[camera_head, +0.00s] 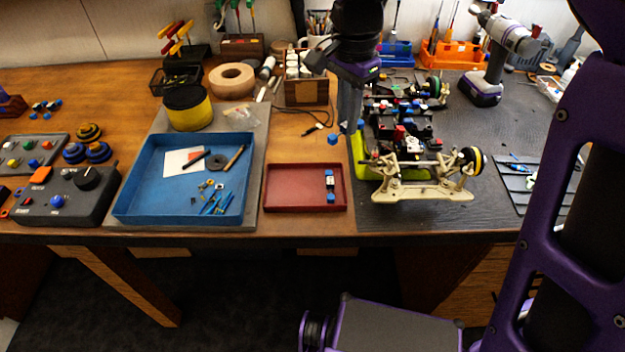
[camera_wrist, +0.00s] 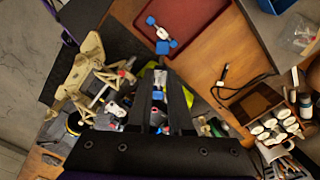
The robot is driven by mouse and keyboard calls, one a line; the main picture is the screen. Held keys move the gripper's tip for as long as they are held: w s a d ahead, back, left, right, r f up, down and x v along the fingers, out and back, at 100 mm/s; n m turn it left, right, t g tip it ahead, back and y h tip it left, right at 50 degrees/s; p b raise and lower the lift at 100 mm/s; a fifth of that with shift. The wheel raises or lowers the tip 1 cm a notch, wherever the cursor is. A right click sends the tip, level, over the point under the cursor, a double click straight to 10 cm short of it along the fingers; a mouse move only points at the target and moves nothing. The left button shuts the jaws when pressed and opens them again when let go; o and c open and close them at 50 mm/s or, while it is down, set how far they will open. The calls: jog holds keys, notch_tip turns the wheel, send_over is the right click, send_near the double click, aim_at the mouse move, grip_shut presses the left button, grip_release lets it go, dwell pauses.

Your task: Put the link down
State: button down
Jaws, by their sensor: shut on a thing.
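A link with blue ends is held in my gripper (camera_head: 348,128). One blue end of the held link (camera_head: 332,139) sticks out left of the fingers in the head view, with a bit of blue on their right. In the wrist view the blue ends of the held link (camera_wrist: 162,48) show beyond and between the dark fingers (camera_wrist: 160,74); its middle is mostly hidden. The gripper is above the table, behind and right of a shallow red tray (camera_head: 290,203). Another link (camera_head: 330,185) with blue ends lies in the tray's right part.
A blue tray (camera_head: 130,205) with small parts stands left of the red tray. A partly built racecar (camera_head: 420,180) stands close on the right. Behind are a wooden box of white bottles (camera_head: 305,92) and a black cable (camera_head: 318,127). The red tray's left part is bare.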

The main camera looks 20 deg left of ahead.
jog(key=s+a+f+n+b, duration=0.25)
jog(key=s+a+n, duration=0.25)
jog(key=a+n, duration=0.55)
send_near(281, 189)
jog(key=shift+a+f, duration=0.1)
jog(key=shift+f, duration=2.7)
jog(key=shift+f+b, duration=0.2)
jog(key=shift+b, duration=0.15)
jog(key=c, duration=1.1)
grip_release()
notch_tip(281, 189, up, 12)
jog(key=p, duration=0.2)
jog(key=shift+r, duration=0.25)
